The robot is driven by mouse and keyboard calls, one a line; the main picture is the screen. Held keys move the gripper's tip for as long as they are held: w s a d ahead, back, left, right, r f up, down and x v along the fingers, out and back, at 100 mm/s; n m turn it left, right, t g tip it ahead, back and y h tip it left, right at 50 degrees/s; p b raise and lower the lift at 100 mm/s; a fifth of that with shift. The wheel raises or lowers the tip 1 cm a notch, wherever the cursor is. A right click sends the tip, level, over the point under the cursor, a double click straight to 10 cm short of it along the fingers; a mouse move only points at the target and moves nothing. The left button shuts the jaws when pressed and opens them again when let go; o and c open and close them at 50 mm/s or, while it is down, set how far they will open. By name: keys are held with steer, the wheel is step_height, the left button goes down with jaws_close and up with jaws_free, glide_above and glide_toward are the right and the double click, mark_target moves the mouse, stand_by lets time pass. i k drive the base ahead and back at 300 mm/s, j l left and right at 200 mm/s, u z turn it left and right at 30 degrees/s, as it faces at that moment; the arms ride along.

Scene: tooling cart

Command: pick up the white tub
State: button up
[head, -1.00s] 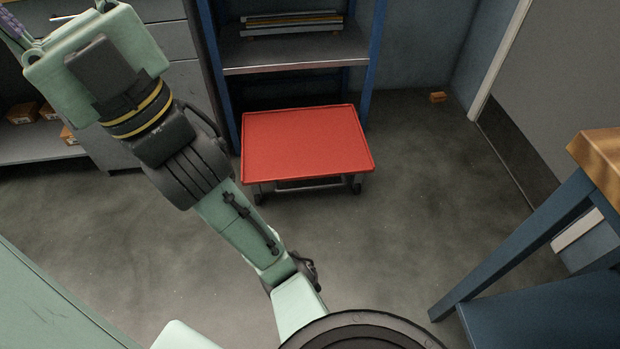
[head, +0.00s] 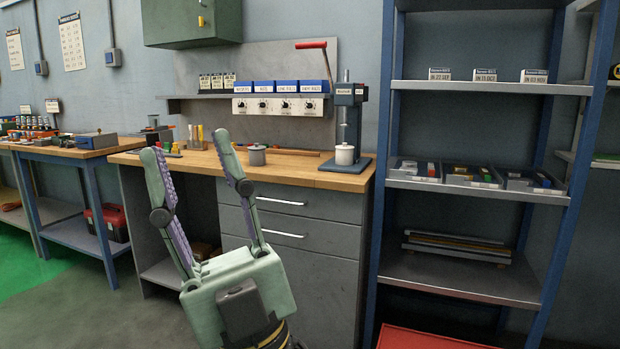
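A small white tub (head: 344,154) stands upright on the base of a bench press (head: 349,120), at the right end of the wooden workbench (head: 310,174). My gripper (head: 188,150) is raised in front of the bench, to the left of the tub and apart from it. Its two fingers point up and are spread wide, with nothing between them. The fingers hide part of the bench's left side.
A blue-framed shelf unit (head: 465,195) with bins stands right of the bench. A red cart top (head: 425,339) is low at the bottom right. A second bench (head: 70,152) is at left.

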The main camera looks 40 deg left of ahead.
mark_target(343, 157)
steer(key=u, duration=1.2)
